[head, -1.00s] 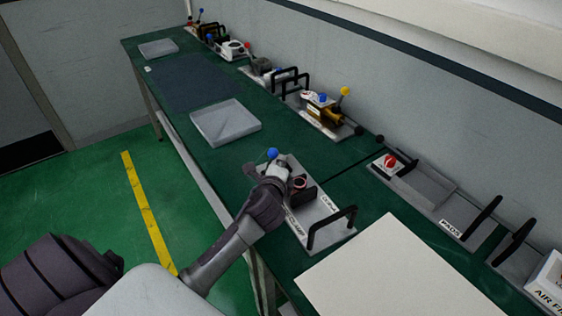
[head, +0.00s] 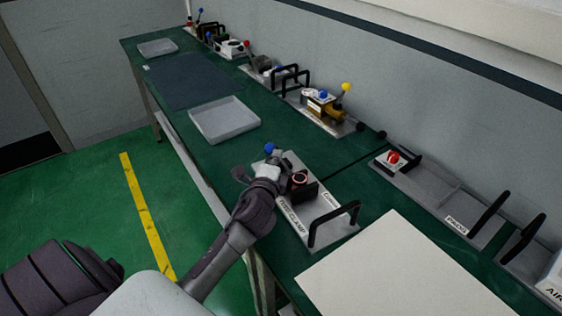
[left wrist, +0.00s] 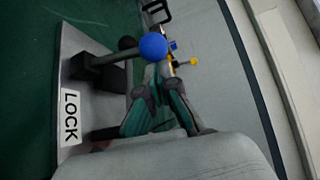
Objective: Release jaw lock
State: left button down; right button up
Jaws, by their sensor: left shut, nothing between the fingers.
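The clamp fixture (head: 318,222) is a grey plate with labels, lying near the front edge of the green bench. A blue ball knob (head: 270,148) stands at its far left end. My right gripper is out of view.
A black handle (head: 334,222) rises from the fixture's near end. A pale board (head: 400,275) lies to the right, an empty grey tray (head: 225,120) farther left. A station with a red button (head: 393,158) and other fixtures line the wall.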

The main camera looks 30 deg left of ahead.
aim_at(267, 149)
pick_arm(q)
jog(key=s+n+t+b, duration=0.1)
jog(key=b, duration=0.2)
jog(key=s+a+n+t+y+b, duration=0.1)
jog(key=b, duration=0.2)
jog(key=f+n+t+b, duration=0.1)
jog(key=b, duration=0.2)
jog(key=shift+s+a+n+b, duration=0.3)
jog(key=shift+s+n+b, duration=0.05)
jog(key=shift+s+n, duration=0.05)
jog(key=shift+s+a+r+n+y+b, duration=0.15)
jog(key=shift+s+n+y+b, duration=0.1)
jog(key=shift+n+y+b, duration=0.35)
jog(key=shift+r, duration=0.25)
